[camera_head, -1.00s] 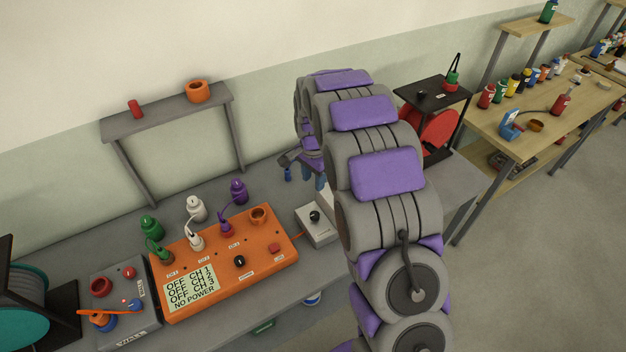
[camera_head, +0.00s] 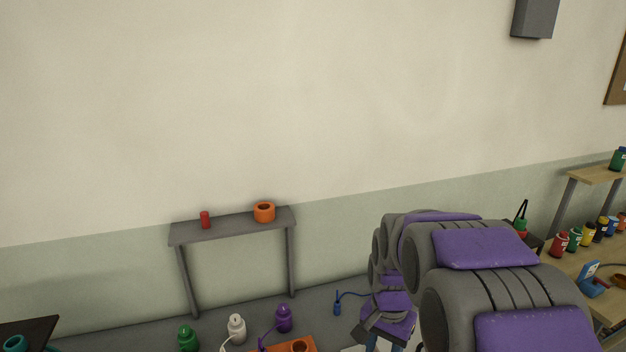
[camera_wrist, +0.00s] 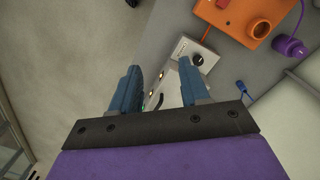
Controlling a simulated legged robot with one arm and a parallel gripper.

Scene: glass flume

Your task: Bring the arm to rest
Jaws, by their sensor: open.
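My gripper (camera_wrist: 160,85) shows in the wrist view with two blue fingers spread apart and nothing held between them. It is over the edge of the grey bench, near a small light grey box with a black knob (camera_wrist: 197,59). In the head view my arm, grey with purple pads, fills the lower right. My gripper is low there, partly hidden behind the arm and cut by the picture's bottom edge.
An orange unit (camera_wrist: 235,22) with a purple plug (camera_wrist: 290,47) is near the box. A grey shelf (camera_head: 220,228) holds a red cylinder (camera_head: 205,220) and an orange ring (camera_head: 264,212). Bottles line a wooden table at right. Floor (camera_wrist: 60,60) is clear.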

